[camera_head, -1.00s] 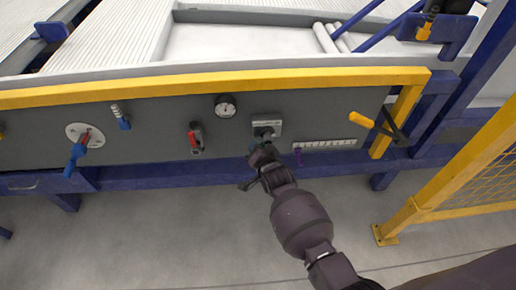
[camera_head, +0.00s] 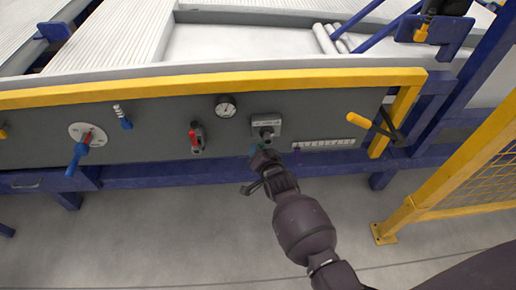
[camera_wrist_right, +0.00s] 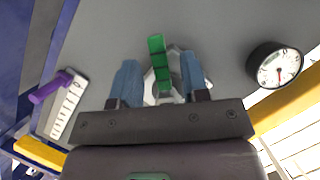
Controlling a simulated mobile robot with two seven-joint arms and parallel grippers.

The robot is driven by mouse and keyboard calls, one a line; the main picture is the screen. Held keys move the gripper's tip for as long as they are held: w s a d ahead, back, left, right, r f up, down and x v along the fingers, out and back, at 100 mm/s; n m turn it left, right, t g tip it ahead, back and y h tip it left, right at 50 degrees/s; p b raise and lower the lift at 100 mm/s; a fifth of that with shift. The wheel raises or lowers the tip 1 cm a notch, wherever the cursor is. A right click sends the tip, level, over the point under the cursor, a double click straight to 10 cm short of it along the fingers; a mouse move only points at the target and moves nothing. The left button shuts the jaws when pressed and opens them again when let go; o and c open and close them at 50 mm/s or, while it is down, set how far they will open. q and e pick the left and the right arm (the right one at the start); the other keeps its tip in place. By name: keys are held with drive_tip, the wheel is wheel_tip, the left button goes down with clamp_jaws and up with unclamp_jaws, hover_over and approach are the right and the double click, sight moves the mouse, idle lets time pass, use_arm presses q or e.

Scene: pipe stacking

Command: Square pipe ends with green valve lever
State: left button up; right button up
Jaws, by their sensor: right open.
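The green valve lever (camera_wrist_right: 160,62) shows in the right wrist view, standing out from a pale mounting plate (camera_wrist_right: 174,88) on the grey panel. My right gripper (camera_wrist_right: 160,78) is open, with one blue finger on each side of the lever and gaps visible between them. In the head view the right gripper (camera_head: 258,156) is just below the square valve plate (camera_head: 266,122), and the lever is mostly hidden there. My left gripper is not in view.
The panel also carries a gauge (camera_head: 225,107), a red lever (camera_head: 196,138), a blue-handled valve (camera_head: 77,152) and a purple lever (camera_wrist_right: 50,88) beside a white scale (camera_head: 323,144). A yellow-handled lever (camera_head: 360,121) is at right. A yellow mesh fence (camera_head: 462,180) borders the right side.

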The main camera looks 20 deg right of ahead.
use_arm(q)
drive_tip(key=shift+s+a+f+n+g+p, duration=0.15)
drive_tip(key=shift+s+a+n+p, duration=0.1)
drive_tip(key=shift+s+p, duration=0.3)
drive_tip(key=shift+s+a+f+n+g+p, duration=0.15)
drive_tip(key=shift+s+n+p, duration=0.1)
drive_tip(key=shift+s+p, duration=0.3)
use_arm(e)
drive_tip(key=v, duration=0.8)
drive_tip(key=shift+s, duration=0.2)
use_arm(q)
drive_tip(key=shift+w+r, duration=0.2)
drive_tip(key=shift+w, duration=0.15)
use_arm(e)
drive_tip(key=shift+r, duration=0.1)
